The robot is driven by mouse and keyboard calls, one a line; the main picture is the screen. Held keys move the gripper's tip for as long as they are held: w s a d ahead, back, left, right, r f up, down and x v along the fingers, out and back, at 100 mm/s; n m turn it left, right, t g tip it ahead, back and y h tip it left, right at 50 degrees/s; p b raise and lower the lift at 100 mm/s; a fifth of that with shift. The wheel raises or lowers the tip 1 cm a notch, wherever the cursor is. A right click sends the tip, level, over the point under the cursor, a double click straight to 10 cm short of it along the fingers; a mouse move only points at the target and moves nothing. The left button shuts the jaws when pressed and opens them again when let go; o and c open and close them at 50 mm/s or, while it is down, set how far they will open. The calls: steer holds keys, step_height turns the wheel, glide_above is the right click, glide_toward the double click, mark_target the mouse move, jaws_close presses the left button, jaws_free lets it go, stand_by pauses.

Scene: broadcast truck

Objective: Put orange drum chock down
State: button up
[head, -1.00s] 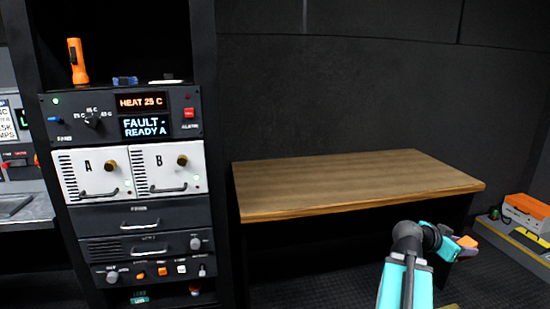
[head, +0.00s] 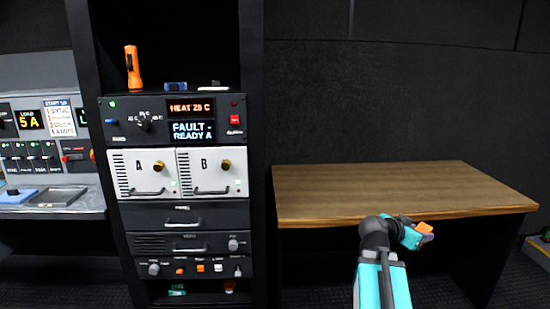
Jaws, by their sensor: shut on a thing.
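The orange drum chock (head: 424,228) shows as a small orange piece at the end of my arm, in front of the wooden table's front edge. My gripper (head: 423,236) is shut on it and holds it in the air. The arm partly hides the jaws and the chock's lower part. The wooden table (head: 390,190) behind it has a bare top.
A dark equipment rack (head: 180,216) stands left of the table, with an orange flashlight (head: 133,68) on its upper shelf. A control console (head: 50,196) is at the far left. Dark floor shows under the table.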

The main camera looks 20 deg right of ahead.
steer(key=w+a+r+n+t+y+p, duration=0.1)
steer(key=w+a+r+n+t+y, duration=0.2)
steer(key=w+a, duration=0.6)
steer(key=w+a+r+n+t+y+p, duration=0.2)
steer(key=w+a+n+t+y, duration=0.2)
steer(key=a, duration=1.9)
steer(key=w+a+r+n+t+y+p, duration=0.1)
steer(key=w+a+r+n+t+y, duration=0.2)
steer(key=w+a, duration=1)
steer(key=a+n+t+y, duration=0.1)
steer(key=a+n+y, duration=0.2)
steer(key=a+n, duration=0.1)
steer(key=shift+w+r+n, duration=0.3)
steer(key=shift+n, duration=0.6)
